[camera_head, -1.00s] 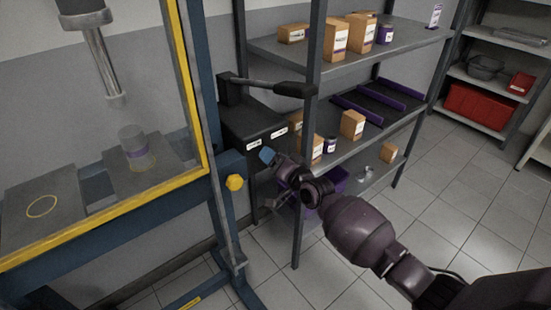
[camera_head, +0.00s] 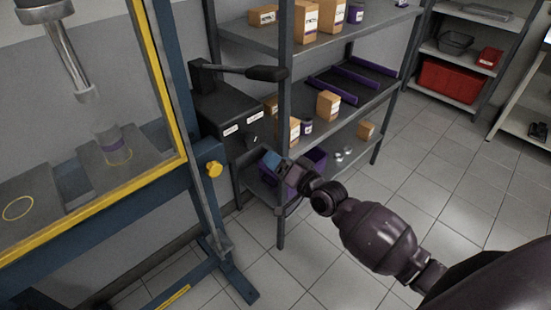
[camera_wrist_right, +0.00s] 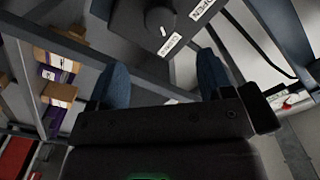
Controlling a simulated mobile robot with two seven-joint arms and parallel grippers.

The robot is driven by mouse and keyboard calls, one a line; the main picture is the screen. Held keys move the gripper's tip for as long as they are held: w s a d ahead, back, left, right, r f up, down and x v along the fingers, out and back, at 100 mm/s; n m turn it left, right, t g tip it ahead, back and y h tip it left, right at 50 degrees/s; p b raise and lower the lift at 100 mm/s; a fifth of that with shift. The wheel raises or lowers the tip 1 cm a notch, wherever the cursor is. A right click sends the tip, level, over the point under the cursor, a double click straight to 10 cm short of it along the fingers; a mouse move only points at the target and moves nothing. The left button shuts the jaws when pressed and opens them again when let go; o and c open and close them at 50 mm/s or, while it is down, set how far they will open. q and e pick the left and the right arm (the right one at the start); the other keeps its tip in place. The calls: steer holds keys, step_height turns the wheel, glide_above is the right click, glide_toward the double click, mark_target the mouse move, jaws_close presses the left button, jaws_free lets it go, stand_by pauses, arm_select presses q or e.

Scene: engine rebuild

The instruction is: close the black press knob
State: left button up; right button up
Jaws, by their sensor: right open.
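The black press knob (camera_wrist_right: 160,18) is a round dark knob on the face of a black control box (camera_head: 222,108). A white pointer mark on it lies toward the label reading CLOSED (camera_wrist_right: 171,44); the OPEN label (camera_wrist_right: 202,9) is to its right. In the head view the knob (camera_head: 254,138) is small and dark, below the labels. My right gripper (camera_head: 272,160) is just below and right of it, apart from it. In the right wrist view my right gripper (camera_wrist_right: 163,70) has its blue fingers spread, with nothing between them and the knob beyond. My left gripper is not in view.
A press with a yellow-edged guard (camera_head: 160,75) and a yellow knob (camera_head: 214,169) stands at left. A black lever (camera_head: 245,71) sticks out above the box. A grey shelf (camera_head: 345,150) with boxes and a purple bin (camera_head: 312,160) is close at right. Floor beyond is clear.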

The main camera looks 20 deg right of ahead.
stand_by(0.5)
steer(key=s+d+f+n+g+h, duration=0.1)
steer(key=s+f+n+g+h, duration=0.1)
steer(key=s+f, duration=0.3)
steer(key=s+d+f+n+g+h, duration=0.1)
steer(key=s+f, duration=0.4)
steer(key=s, duration=0.8)
steer(key=s+d+f+n+g+h, duration=0.1)
steer(key=s+f+n+g+h, duration=0.1)
steer(key=s+f, duration=0.4)
steer(key=s+n+h, duration=0.1)
steer(key=s, duration=0.3)
steer(key=shift+d+g, duration=0.35)
steer(key=shift+g, duration=0.05)
